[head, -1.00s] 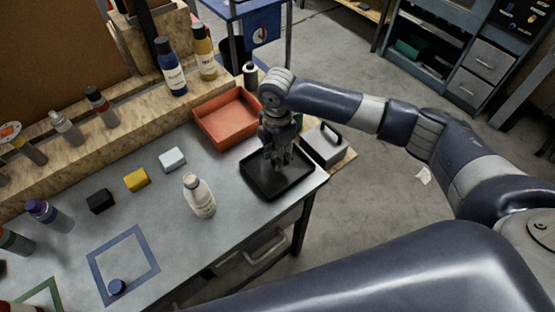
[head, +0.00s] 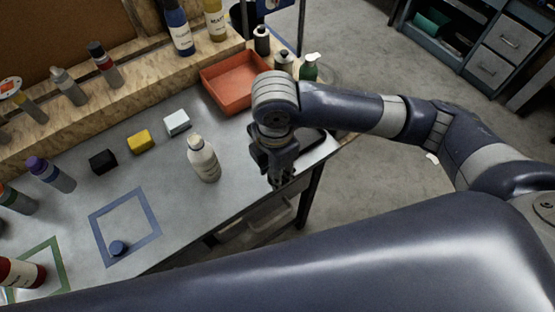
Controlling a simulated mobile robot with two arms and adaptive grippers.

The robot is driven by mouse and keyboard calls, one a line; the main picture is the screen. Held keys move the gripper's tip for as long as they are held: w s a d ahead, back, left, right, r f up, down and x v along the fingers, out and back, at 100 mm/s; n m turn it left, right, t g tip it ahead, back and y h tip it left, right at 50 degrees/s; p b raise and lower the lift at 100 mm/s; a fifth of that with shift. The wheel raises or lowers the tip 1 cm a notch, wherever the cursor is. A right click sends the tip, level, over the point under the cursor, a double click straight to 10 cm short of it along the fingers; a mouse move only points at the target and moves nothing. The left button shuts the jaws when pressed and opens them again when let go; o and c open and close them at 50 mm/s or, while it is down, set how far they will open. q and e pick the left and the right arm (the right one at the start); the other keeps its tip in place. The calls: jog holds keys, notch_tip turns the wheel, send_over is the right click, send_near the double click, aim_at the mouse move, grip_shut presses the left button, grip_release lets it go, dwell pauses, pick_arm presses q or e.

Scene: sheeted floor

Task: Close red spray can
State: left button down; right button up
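A red spray can (head: 22,272) with a white label stands at the lower left, cut by the picture edge, by the green taped square (head: 56,254). Its top is out of view. A small dark blue cap (head: 118,248) lies inside the blue taped square (head: 97,226). My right gripper (head: 281,183) points down near the table's front right edge, over or beside the black tray (head: 312,142), far to the right of the can and cap. I cannot tell whether its fingers are open or shut. My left gripper is not in view.
A white bottle (head: 204,160) stands between my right gripper and the blue square. Black (head: 103,161), yellow (head: 141,140) and white (head: 177,123) blocks lie behind. A purple-capped can (head: 52,175) stands at left. An orange-red bin (head: 235,80) sits behind my gripper.

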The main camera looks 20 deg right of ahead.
jog(key=shift+c, duration=0.2)
jog(key=shift+w+d+r+m, duration=0.1)
jog(key=shift+d+r+m, duration=0.15)
jog(key=shift+d+m, duration=0.25)
jog(key=shift+o, duration=0.2)
jog(key=d+r+m, duration=0.4)
jog(key=m, duration=0.5)
jog(key=shift+w+d, duration=0.4)
jog(key=shift+w, duration=0.05)
jog(key=d+r+m, duration=0.5)
jog(key=m, duration=0.7)
jog(key=shift+s, duration=0.25)
jog(key=shift+r, duration=0.1)
